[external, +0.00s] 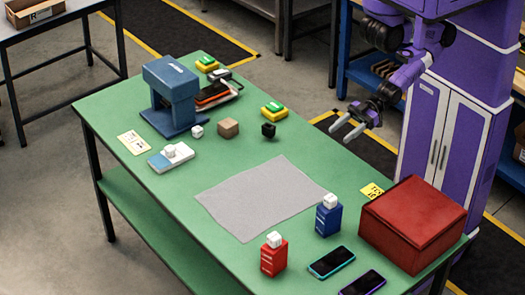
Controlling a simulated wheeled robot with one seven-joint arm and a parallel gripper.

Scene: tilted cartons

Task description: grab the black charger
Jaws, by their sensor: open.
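The black charger (268,130) is a small dark cube on the green table (165,215). It stands near the table's far edge, right of a brown cube (228,128) and just in front of a yellow-and-green block (273,109). My gripper (342,132) is open and empty. In the picture it is to the right of the charger, apart from it, around the table's far edge. The charger is in plain view, with nothing covering it.
A blue machine (172,95) stands at the left. Small white cubes sit on the table (197,131), on a flat box (163,161), and on blue (328,217) and red cartons (273,257). A grey sheet (260,195) covers the middle; a large red box (412,225) and phones (331,262) are at right.

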